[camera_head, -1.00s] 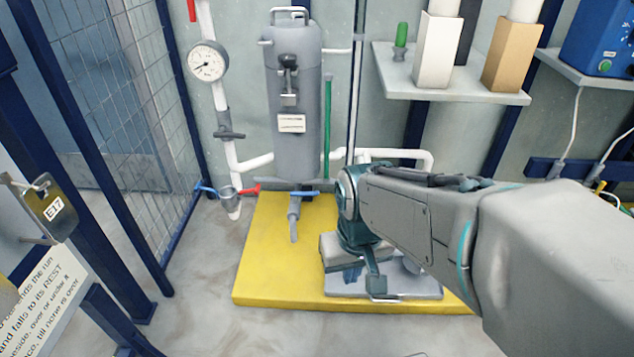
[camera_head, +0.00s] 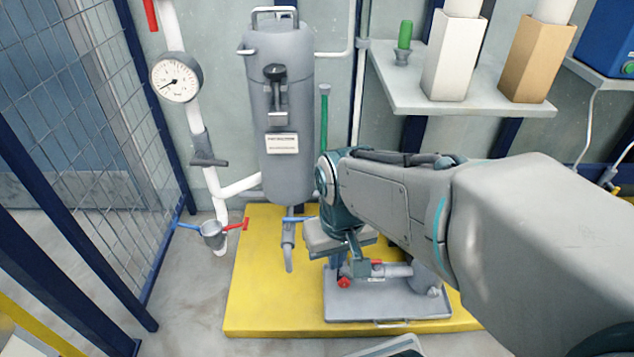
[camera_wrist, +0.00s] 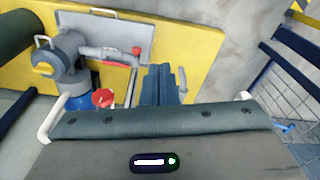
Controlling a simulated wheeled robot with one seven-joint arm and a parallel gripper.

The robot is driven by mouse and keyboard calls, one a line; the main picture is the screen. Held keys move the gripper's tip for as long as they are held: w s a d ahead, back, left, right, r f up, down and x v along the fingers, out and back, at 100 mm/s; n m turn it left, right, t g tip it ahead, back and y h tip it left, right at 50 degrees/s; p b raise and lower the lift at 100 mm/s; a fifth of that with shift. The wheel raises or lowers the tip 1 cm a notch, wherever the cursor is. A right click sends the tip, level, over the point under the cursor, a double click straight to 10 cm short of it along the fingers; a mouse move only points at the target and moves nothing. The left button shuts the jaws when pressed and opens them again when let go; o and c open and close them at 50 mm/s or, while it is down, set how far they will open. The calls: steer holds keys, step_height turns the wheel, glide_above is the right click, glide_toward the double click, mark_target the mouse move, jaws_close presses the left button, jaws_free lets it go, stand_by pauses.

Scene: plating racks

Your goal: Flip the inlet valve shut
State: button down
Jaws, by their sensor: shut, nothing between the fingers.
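No label that I can read marks the inlet valve. A valve with a dark grey handle (camera_head: 209,161) is on the white pipe below the gauge. Lower down, a grey cup-shaped fitting (camera_head: 212,236) has a blue and a red lever. A blue lever (camera_head: 298,219) sits on the outlet under the grey tank (camera_head: 282,110). A pump unit with a red knob (camera_head: 344,282) and a red lever (camera_head: 376,263) is on a grey tray; both show in the wrist view, knob (camera_wrist: 103,97) and lever (camera_wrist: 137,50). My gripper (camera_wrist: 159,70) is shut and empty above the yellow base, beside the pump unit.
The yellow base (camera_head: 250,290) carries the tray (camera_head: 390,308). A shelf (camera_head: 460,98) with boxes is at the upper right. A blue-framed mesh fence (camera_head: 90,130) stands at the left. The floor left of the base is clear.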

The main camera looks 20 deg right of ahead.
steer(key=shift+s, duration=0.1)
steer(key=w+d+f+m+t+p, duration=0.3)
steer(key=w+d+f+p, duration=0.15)
steer(key=w+f, duration=0.75)
steer(key=d+f+t+h+p, duration=0.2)
steer(key=d+f+t+p, duration=0.2)
steer(key=d+f, duration=0.3)
steer(key=shift+f+h, duration=0.3)
steer(key=shift+f, duration=1.8)
steer(key=shift+w+f, duration=0.1)
